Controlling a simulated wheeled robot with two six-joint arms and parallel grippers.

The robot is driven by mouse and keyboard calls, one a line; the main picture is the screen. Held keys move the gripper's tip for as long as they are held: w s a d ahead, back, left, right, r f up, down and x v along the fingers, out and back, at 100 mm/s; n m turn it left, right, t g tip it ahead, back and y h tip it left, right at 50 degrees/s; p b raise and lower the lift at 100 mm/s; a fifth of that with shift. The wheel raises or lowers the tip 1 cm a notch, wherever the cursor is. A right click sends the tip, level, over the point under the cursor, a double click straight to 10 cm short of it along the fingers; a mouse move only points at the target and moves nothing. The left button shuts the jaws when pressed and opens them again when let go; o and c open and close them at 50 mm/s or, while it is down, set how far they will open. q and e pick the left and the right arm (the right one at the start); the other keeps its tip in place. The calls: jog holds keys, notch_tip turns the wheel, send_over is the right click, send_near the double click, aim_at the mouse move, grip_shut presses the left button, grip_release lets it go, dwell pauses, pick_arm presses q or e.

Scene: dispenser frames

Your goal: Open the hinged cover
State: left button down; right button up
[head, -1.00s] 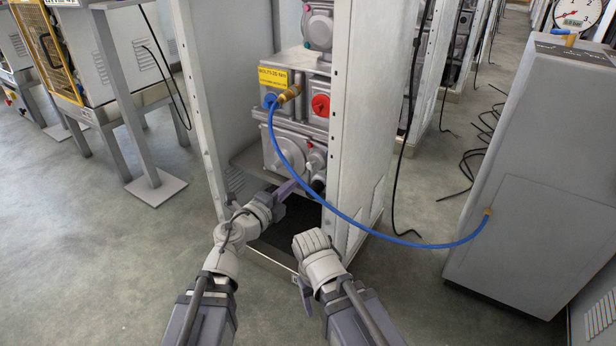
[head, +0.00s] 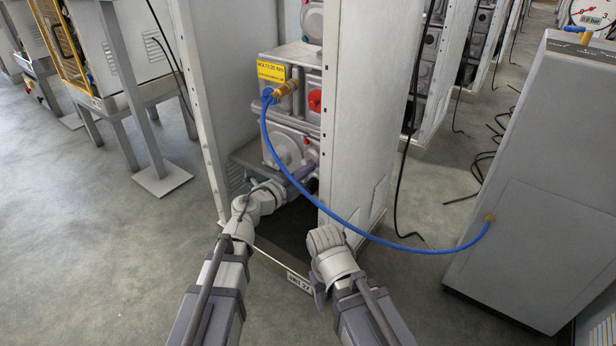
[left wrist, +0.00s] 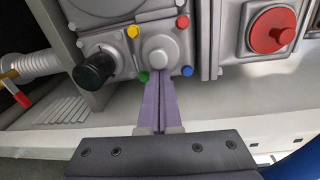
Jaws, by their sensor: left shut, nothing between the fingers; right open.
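A grey cast housing with a round raised face (head: 287,148) stands in the open frame in the head view. I take this face to be the hinged cover, but no hinge is clear. My left gripper (head: 307,173) reaches into the frame at the housing's lower right, shut and empty. In the left wrist view its purple fingers (left wrist: 161,80) lie together, tips just below a round grey knob (left wrist: 158,57) set among small coloured caps. I cannot tell whether they touch. My right gripper (head: 320,298) is low at the frame's front, mostly hidden by its wrist.
A blue hose (head: 345,222) loops from the brass fitting (head: 286,89) across the frame's right panel (head: 362,120) to a grey cabinet (head: 530,210). A red knob (left wrist: 270,29) and a black knob (left wrist: 94,70) flank the grey knob. Open floor lies left.

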pick_arm(q)
jog(key=shift+w+d, duration=0.2)
jog(key=shift+w, duration=0.15)
pick_arm(e)
jog(key=shift+d, duration=0.3)
pick_arm(q)
jog(key=shift+a+m+g+h, duration=0.3)
pick_arm(e)
jog(key=shift+d, duration=0.15)
